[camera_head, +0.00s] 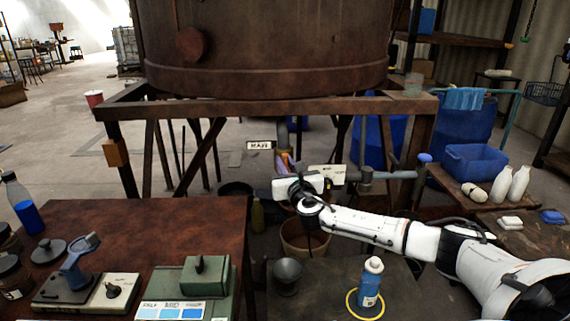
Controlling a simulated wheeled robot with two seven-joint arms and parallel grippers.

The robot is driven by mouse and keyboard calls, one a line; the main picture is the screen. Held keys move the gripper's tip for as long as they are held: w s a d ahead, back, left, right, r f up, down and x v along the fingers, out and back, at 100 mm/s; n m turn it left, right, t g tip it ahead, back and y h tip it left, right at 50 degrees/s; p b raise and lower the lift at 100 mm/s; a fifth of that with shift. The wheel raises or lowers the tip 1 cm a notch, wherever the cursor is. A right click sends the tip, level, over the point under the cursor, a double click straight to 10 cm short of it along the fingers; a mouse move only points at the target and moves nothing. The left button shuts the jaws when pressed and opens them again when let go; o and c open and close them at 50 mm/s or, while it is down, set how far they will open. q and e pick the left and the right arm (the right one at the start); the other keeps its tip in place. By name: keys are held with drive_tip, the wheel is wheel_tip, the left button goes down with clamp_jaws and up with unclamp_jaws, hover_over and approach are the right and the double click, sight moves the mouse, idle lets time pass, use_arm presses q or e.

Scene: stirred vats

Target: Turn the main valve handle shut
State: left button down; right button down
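A small sign reading "MAIN" (260,145) hangs under the big rusty vat, beside a vertical grey pipe. Just right of and below the sign is an orange and purplish part (284,162), which looks like the main valve handle; its lower end is covered by my gripper. My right gripper (298,187) reaches in from the lower right and is right at this part. Its fingers are hidden behind its white body, so I cannot tell whether they touch or grip the handle. My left gripper is not in view.
The vat (265,40) stands on a rusty frame (270,108). A second sign (327,175) and a horizontal pipe (390,175) lie close right of my gripper. A wooden bucket (304,240) stands below. A blue bottle (370,283) stands on the front bench. A brown table (165,225) fills the left.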

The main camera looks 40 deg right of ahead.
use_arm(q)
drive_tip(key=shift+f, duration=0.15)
use_arm(e)
drive_tip(key=shift+f, duration=0.1)
